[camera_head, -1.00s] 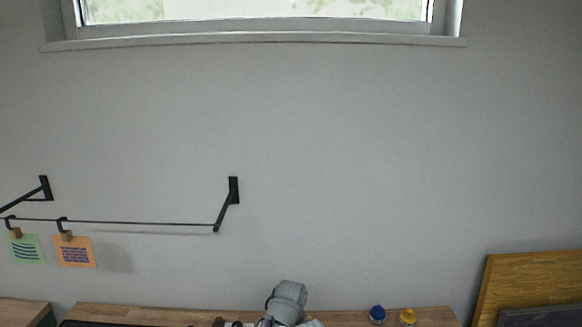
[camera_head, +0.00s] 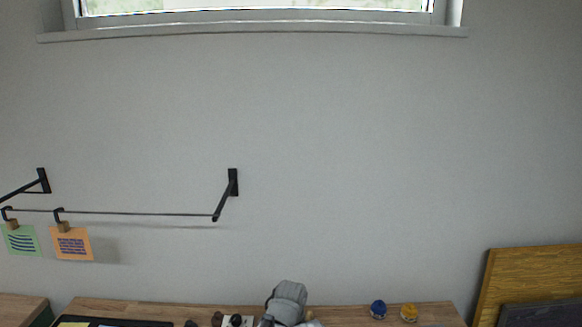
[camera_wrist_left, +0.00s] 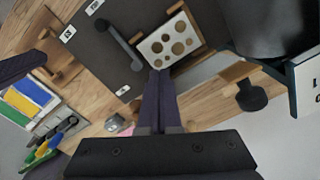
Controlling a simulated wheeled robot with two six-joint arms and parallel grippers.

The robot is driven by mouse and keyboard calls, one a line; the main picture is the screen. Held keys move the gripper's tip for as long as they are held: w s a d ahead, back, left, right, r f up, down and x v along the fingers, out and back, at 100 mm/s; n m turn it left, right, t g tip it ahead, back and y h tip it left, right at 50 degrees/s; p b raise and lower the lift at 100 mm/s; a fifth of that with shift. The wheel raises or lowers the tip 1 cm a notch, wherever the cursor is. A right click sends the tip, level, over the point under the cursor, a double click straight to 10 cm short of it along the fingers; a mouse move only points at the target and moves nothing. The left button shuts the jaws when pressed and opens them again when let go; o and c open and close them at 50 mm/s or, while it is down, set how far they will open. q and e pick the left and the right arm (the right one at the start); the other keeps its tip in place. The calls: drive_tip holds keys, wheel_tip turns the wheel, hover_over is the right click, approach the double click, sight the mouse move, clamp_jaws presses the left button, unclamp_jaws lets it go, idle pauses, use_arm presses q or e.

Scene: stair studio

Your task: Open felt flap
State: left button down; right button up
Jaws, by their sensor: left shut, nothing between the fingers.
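My left gripper (camera_wrist_left: 158,100) shows in the left wrist view, with its two dark fingers together and nothing between them. Its tips are close to the lower edge of a pale plate with several round holes (camera_wrist_left: 170,43). A dark grey panel (camera_wrist_left: 105,55) with a grey bar handle (camera_wrist_left: 120,45) and small white labels lies to the left of that plate. I cannot tell whether this panel is the felt flap, and no flap can be made out for certain in either view.
A large dark object (camera_wrist_left: 270,25) is at upper right.

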use_arm(q)
drive_tip(key=shift+w, duration=0.15)
drive_tip(key=shift+w+r, duration=0.15)
drive_tip(key=shift+w, duration=1.85)
drive_tip(key=shift+s+r+p, duration=0.35)
drive_tip(key=shift+r+p, duration=0.65)
drive_tip(key=shift+p, duration=0.05)
drive_tip(key=shift+s+r+p, duration=0.35)
drive_tip(key=shift+r+p, duration=0.7)
drive_tip(key=shift+s+r+p, duration=0.35)
drive_tip(key=shift+r+p, duration=0.65)
drive_tip(key=shift+p, duration=0.05)
drive_tip(key=shift+f, duration=0.1)
